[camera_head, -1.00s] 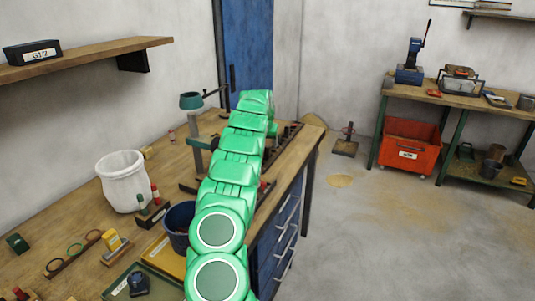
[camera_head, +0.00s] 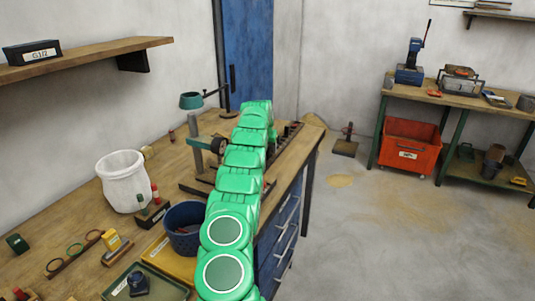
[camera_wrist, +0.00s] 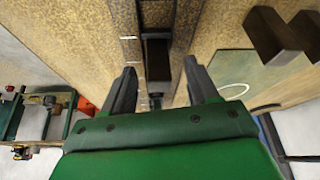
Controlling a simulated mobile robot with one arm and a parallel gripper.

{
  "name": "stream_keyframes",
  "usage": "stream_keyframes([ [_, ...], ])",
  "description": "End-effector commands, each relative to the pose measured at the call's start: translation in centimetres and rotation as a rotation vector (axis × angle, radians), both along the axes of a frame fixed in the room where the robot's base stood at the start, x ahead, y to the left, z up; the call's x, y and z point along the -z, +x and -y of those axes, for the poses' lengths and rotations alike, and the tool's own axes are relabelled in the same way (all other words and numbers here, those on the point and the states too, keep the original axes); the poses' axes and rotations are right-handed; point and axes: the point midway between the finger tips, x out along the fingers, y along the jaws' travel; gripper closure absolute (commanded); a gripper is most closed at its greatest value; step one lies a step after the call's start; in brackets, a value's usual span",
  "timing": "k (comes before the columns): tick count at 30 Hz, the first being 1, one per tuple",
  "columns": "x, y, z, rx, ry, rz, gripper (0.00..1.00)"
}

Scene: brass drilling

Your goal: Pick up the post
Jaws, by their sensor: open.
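My gripper (camera_wrist: 160,75) is open in the wrist view, with its two dark fingers spread apart. A dark upright block (camera_wrist: 158,62), possibly the post, shows in the gap between the fingers, and I see no contact. A green-edged dark part lies just beyond it. I cannot tell surely which piece is the post. In the head view my green arm reaches over the workbench (camera_head: 75,222) and hides the gripper and the spot under it.
A blue bin (camera_head: 183,238) stands left of my arm, near a white bucket (camera_head: 122,180). A drill-like stand (camera_head: 196,155) rises close to the arm's left. Dark blocks (camera_wrist: 272,35) stand right in the wrist view. Floor right of the bench is mostly open.

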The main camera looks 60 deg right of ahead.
Motion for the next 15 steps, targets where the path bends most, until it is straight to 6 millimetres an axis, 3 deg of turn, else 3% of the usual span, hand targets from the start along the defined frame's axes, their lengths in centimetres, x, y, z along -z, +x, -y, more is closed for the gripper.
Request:
stream_keyframes([
  [9, 0.42, 0.02, 0.14, 0.000, 0.001, 0.000, 0.41],
  [15, 0.38, 0.01, 0.16, 0.000, 0.000, 0.000, 0.72],
])
